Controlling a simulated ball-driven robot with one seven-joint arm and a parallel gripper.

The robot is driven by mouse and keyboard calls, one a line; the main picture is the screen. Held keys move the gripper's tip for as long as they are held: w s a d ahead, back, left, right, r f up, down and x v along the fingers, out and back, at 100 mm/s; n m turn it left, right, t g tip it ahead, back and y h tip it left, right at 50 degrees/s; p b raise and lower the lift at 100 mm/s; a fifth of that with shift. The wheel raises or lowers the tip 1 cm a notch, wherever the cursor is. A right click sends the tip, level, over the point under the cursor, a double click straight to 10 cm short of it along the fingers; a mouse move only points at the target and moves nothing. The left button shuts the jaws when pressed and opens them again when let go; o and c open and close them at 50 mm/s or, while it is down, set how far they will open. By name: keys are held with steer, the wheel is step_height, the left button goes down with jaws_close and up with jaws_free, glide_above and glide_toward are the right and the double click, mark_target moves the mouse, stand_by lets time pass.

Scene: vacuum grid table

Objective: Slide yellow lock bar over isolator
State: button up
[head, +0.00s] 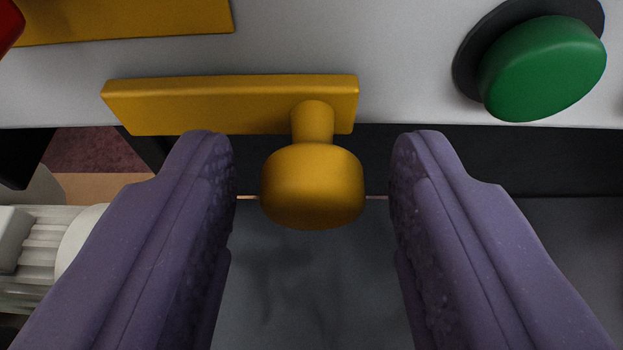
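The yellow lock bar (205,103) is a flat horizontal bar on the front of a light grey panel. A yellow knob (312,188) on a short stem sticks out from the bar's right part, toward me. My gripper (313,165) has two purple fingers, one on each side of the knob. The fingers are open, with a clear gap between each finger and the knob. I cannot tell which part in view is the isolator; a red part (8,24) is cut off at the top left corner.
A green round button (543,68) with a dark collar sits on the panel (408,60) at the upper right. A yellow plate (120,18) lies above the bar. A white ribbed part (40,245) stands at the lower left. A dark grey surface lies below the panel.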

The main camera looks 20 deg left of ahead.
jaws_close()
steer(key=a, duration=0.1)
steer(key=s+a+b, duration=0.1)
steer(key=a, duration=0.2)
steer(key=shift+s+b, duration=0.25)
steer(key=shift+b, duration=0.05)
steer(key=shift+o, duration=1.1)
jaws_free()
steer(key=p+v, duration=0.2)
steer(key=v, duration=0.5)
steer(key=shift+s, duration=0.4)
